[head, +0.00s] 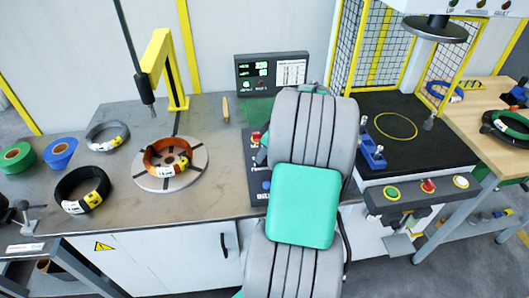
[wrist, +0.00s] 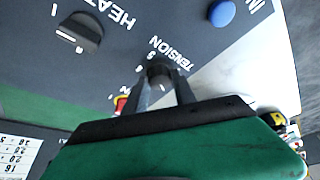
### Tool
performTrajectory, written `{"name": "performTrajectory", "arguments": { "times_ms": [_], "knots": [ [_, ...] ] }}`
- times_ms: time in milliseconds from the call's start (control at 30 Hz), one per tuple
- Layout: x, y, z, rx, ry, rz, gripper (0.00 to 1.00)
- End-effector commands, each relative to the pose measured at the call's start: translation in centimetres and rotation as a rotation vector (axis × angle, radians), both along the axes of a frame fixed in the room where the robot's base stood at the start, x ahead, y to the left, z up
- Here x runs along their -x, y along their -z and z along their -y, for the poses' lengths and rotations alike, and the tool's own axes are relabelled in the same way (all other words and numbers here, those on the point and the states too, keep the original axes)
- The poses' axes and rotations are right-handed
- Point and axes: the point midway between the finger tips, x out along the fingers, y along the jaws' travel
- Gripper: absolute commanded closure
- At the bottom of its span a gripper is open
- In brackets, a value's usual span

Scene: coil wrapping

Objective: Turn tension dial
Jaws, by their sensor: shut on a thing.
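The tension dial (wrist: 158,72) is a small dark knob beside the word TENSION on the dark control panel (wrist: 115,65) in the wrist view. My gripper (wrist: 157,84) reaches the dial with its two fingers, one on each side, and is shut on it. The fingers hide part of the dial and its scale. In the head view my grey and green arm covers the dial and my gripper, and only the left edge of the control panel (head: 255,187) shows.
In the wrist view a black HEAT knob (wrist: 78,33), a blue button (wrist: 222,13) and a red switch (wrist: 121,104) are near the dial. In the head view an orange coil (head: 152,160) lies on the round turntable (head: 150,184). A display (head: 272,73) stands behind.

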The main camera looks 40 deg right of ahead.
Motion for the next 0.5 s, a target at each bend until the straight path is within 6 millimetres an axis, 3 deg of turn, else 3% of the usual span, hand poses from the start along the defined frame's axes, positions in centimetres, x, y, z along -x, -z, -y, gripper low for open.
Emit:
{"name": "performTrajectory", "arguments": {
  "times_ms": [200, 500],
  "knots": [
    [0.01, 0.00, -0.03, -0.001, 0.000, 0.000, 1.00],
    [0.02, 0.03, 0.01, 0.000, 0.012, -0.001, 1.00]
  ]
}}
